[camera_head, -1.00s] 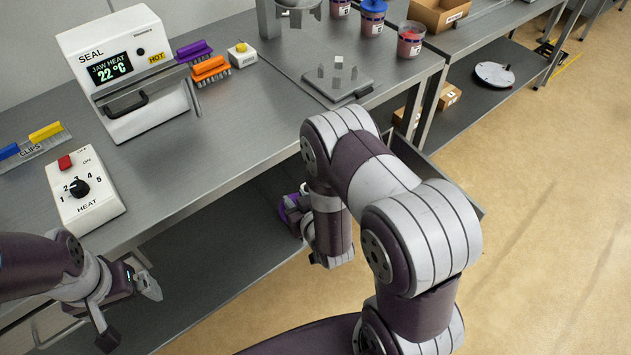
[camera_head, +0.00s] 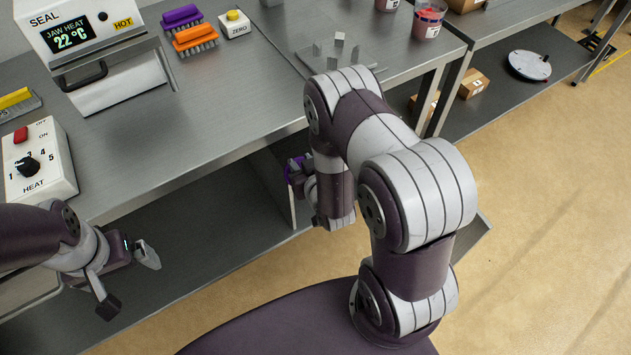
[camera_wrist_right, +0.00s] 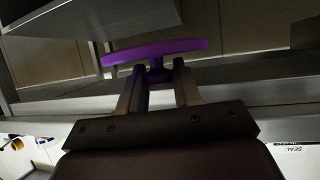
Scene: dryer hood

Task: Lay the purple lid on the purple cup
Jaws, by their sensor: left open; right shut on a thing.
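The purple lid (camera_wrist_right: 155,50) is held by its knob between the fingers of my right gripper (camera_wrist_right: 160,88) in the right wrist view. In the head view a bit of the lid (camera_head: 293,172) shows beside my right wrist, in front of the bench and below its top; my right arm hides most of that gripper. My left gripper (camera_head: 128,281) is open and empty at the lower left, in front of the bench. I cannot make out a purple cup in either view.
The steel bench (camera_head: 215,115) carries a heat control box (camera_head: 38,160), a sealer (camera_head: 85,45), purple and orange brushes, and a pegged plate (camera_head: 340,55). A clear cup with pink contents (camera_head: 428,18) stands at the back right. Open floor lies to the right.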

